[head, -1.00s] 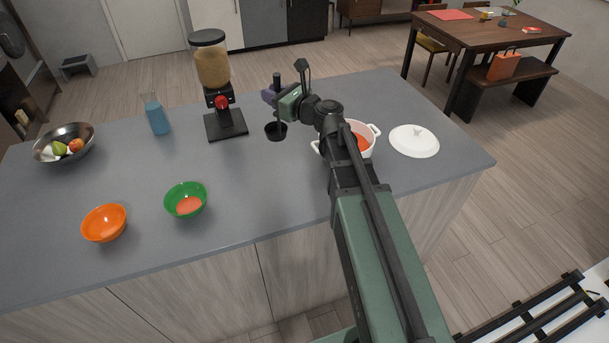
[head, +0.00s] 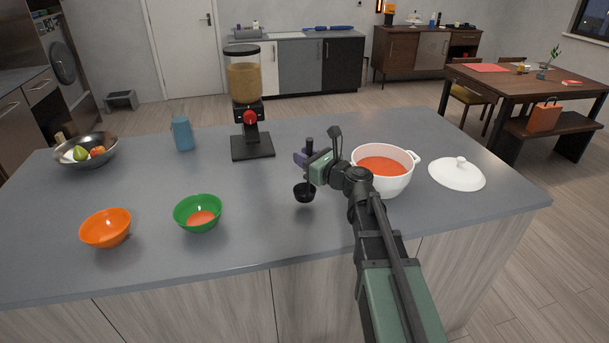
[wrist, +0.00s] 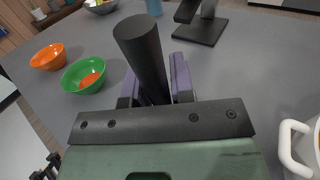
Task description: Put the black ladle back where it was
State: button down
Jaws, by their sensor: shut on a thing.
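The black ladle (head: 304,194) is held upright in my gripper (head: 306,160), which is shut on its handle. Its cup hangs low over the counter, left of the white pot; I cannot tell whether it touches the counter. In the wrist view the thick black handle (wrist: 142,50) stands between the purple fingers of my gripper (wrist: 155,88), and the cup is hidden. The white pot (head: 382,184) holds red soup. The green bowl (head: 197,215) has a little red soup in it and stands to the left.
The food dispenser (head: 247,100) stands behind and left of the ladle. A white lid (head: 457,175) lies right of the pot. An orange bowl (head: 106,229), blue pitcher (head: 183,134) and fruit bowl (head: 86,150) are on the left. The grey counter (head: 260,220) is clear around the ladle.

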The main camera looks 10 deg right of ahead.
notch_tip(320, 180, down, 3)
jog(key=shift+r+b, duration=0.1)
jog(key=shift+b, duration=0.45)
jog(key=c, duration=1)
grip_release()
jog(key=shift+r, duration=0.1)
